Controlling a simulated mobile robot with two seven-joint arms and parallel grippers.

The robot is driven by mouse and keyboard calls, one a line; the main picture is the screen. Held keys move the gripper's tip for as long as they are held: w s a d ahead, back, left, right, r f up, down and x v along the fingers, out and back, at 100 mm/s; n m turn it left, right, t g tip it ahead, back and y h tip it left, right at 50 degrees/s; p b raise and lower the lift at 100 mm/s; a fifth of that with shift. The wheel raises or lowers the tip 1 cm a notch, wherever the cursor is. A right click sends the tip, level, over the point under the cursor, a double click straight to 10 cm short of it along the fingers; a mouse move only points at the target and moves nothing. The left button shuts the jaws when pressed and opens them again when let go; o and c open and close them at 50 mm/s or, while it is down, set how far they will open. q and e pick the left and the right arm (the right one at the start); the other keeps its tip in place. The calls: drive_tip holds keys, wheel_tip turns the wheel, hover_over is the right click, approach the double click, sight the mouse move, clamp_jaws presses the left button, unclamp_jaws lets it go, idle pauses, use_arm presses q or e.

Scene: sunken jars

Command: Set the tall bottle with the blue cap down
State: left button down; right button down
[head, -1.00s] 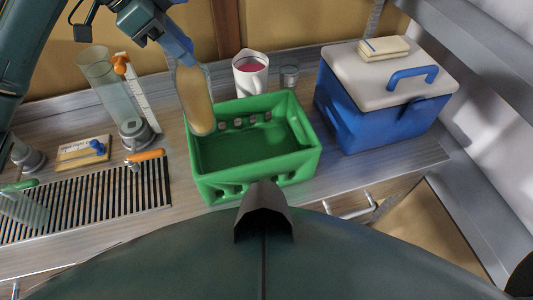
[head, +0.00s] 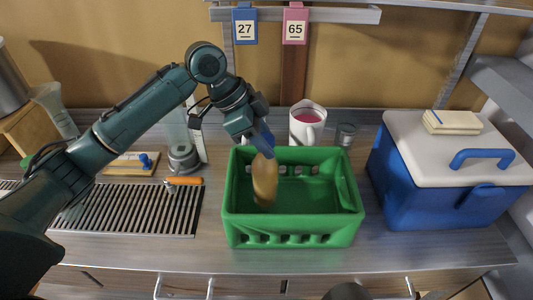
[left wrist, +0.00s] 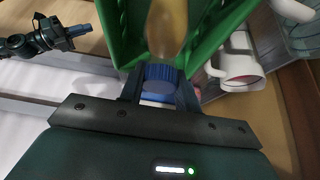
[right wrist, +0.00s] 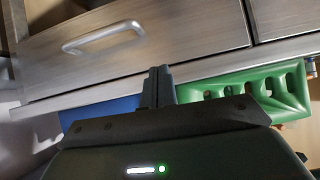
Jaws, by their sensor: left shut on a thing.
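The tall bottle is amber-tan with a blue cap. In the head view the bottle (head: 265,182) hangs nearly upright inside the outline of the green crate (head: 290,228), left of its middle. I cannot tell whether its base touches the crate floor. My left gripper (head: 262,143) is above it, shut on the cap end. In the left wrist view the blue cap (left wrist: 160,74) sits between the fingers, with the bottle body (left wrist: 166,25) beyond it against the crate. My right gripper (right wrist: 158,86) has its fingers together and empty, low in front of the drawers.
A white mug (head: 306,124) with red contents and a small grey jar (head: 346,134) stand behind the crate. A blue cooler (head: 430,200) stands to the right. A slatted drain rack (head: 130,210), an orange-handled tool (head: 183,181) and a glass cylinder lie or stand left.

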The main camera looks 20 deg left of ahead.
use_arm(q)
wheel_tip(320, 180, down, 3)
drive_tip(key=shift+f, duration=0.15)
use_arm(e)
drive_tip(key=shift+w+d, duration=0.15)
drive_tip(key=shift+w, duration=0.1)
use_arm(q)
drive_tip(key=shift+f, duration=0.1)
use_arm(e)
drive_tip(key=shift+w+r, duration=0.1)
use_arm(q)
drive_tip(key=c, duration=1)
unclamp_jaws()
drive_tip(key=shift+f, duration=0.1)
drive_tip(key=v, duration=1.2)
drive_tip(key=shift+r, duration=0.2)
